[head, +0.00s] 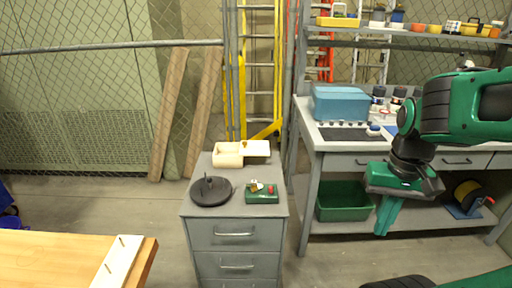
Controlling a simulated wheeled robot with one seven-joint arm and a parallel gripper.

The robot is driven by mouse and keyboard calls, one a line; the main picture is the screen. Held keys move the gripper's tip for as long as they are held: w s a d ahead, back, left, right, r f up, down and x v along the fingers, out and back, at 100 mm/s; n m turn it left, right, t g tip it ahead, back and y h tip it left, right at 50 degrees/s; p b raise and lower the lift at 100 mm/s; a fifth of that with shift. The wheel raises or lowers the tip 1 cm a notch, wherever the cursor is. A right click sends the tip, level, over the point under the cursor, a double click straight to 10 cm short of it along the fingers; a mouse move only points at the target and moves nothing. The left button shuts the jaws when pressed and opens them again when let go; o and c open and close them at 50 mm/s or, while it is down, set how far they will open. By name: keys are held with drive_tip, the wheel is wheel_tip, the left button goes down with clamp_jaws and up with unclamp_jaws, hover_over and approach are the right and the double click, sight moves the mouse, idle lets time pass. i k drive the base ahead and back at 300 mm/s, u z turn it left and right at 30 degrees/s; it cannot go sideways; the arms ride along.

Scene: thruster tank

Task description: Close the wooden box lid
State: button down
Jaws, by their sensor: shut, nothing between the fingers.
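A small cream-coloured box (227,157), which looks like the wooden box, sits at the back of the grey drawer cabinet's top. A flat pale panel (257,148), apparently its lid, lies out to the right of it, with a small yellowish piece at their junction; the hinge is too small to make out. My gripper (382,232) is at the right, pointing down in front of the workbench, well apart from the box. Its green fingers are together and hold nothing.
The cabinet (235,234) also bears a dark round disc (211,191) and a small green box (262,193) in front of the cream box. A workbench (312,140) with a blue case (340,103) stands right. A wooden table (50,258) is at the lower left.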

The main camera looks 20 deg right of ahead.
sight(247, 148)
drive_tip(key=z, duration=0.4)
drive_tip(key=i, duration=1.1)
drive_tip(key=u, duration=0.4)
